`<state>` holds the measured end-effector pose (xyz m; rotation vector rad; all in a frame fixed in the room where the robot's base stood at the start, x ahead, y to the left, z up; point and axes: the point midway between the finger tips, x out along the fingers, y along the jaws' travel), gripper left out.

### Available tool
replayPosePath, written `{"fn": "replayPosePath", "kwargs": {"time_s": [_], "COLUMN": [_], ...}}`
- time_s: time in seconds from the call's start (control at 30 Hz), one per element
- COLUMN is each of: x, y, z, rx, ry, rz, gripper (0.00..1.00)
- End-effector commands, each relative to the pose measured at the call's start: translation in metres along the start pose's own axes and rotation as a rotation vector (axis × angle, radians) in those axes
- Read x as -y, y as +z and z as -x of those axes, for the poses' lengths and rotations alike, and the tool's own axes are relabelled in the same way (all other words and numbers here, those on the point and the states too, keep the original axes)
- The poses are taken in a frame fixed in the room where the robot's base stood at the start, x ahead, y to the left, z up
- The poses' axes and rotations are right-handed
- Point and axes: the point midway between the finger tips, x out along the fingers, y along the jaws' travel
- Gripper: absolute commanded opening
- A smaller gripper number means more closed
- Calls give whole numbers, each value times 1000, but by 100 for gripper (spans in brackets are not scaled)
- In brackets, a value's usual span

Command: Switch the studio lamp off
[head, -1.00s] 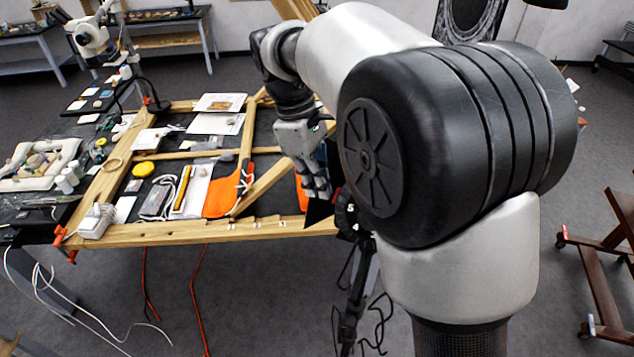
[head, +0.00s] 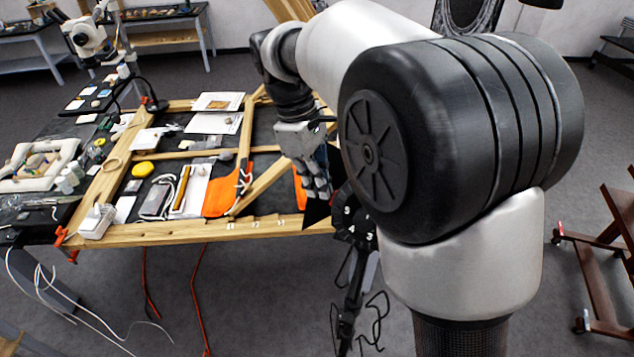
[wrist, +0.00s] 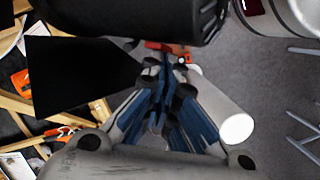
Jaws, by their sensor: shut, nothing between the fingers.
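The studio lamp appears to be the black fitting (head: 352,222) on a dark stand (head: 349,315) beside the table's right end. My arm hides much of it in the head view. A flat black flap, likely the lamp's, shows in the wrist view (wrist: 80,75). My gripper (head: 318,190) points down just left of the black fitting; its fingers also show in the wrist view (wrist: 163,75), shut and empty. A small red part (wrist: 158,46) shows by the fingertips; I cannot tell whether it is the switch or whether they touch it. Whether the lamp is lit is unclear.
A wooden frame (head: 180,233) lies on the dark table, with orange cloth (head: 222,195), a yellow round thing (head: 143,169) and papers on it. Cables hang by the stand. A brown wooden stand (head: 600,260) is at the right. Grey floor is open between.

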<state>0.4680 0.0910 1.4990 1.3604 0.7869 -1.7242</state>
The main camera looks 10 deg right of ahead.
Motion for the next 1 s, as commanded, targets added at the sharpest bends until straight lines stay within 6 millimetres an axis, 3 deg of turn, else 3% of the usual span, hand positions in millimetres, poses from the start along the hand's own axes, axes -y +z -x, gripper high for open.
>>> {"fn": "replayPosePath", "kwargs": {"time_s": [0.3,0.43,0.8,1.0], "x": [0,0,-1,-1], "y": [0,-1,-2,-1], "z": [0,10,85,111], "rx": [0,-2,-2,-1], "ry": [0,2,2,1], "rz": [0,0,1,0], "gripper": [0,0,0,0]}}
